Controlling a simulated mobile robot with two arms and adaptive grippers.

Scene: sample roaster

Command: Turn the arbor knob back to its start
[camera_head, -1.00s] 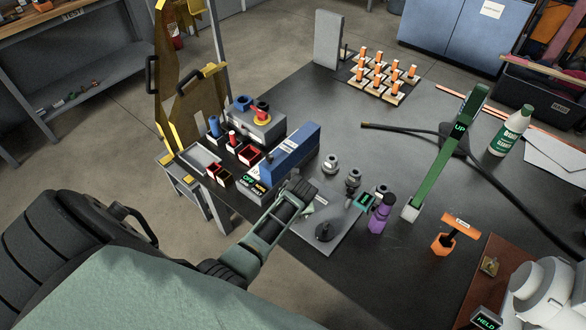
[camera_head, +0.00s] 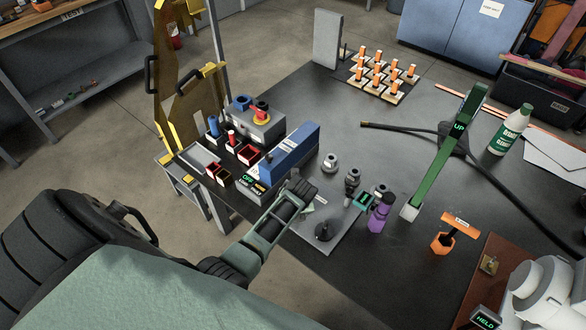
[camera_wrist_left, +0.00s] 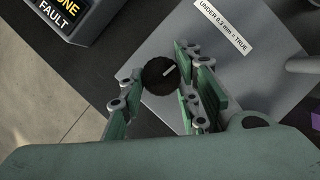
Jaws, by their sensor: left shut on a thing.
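The arbor knob (camera_wrist_left: 160,75) is round and black with a pale pointer mark on top, which slants up to the right in the left wrist view. My left gripper (camera_wrist_left: 158,82) has its green-padded fingers on either side of the knob and is shut on it. In the head view my left gripper (camera_head: 300,194) reaches over the near left part of a grey plate (camera_head: 343,230), and I cannot make out the knob there. A label reading "UNDER 0.3 mm = TRUE" (camera_wrist_left: 224,25) lies beyond the knob. My right gripper is not in view.
A blue box (camera_head: 290,153) and a display with OFF lit (camera_head: 250,184) stand close behind my left gripper. A green lever marked UP (camera_head: 450,145) stands farther right.

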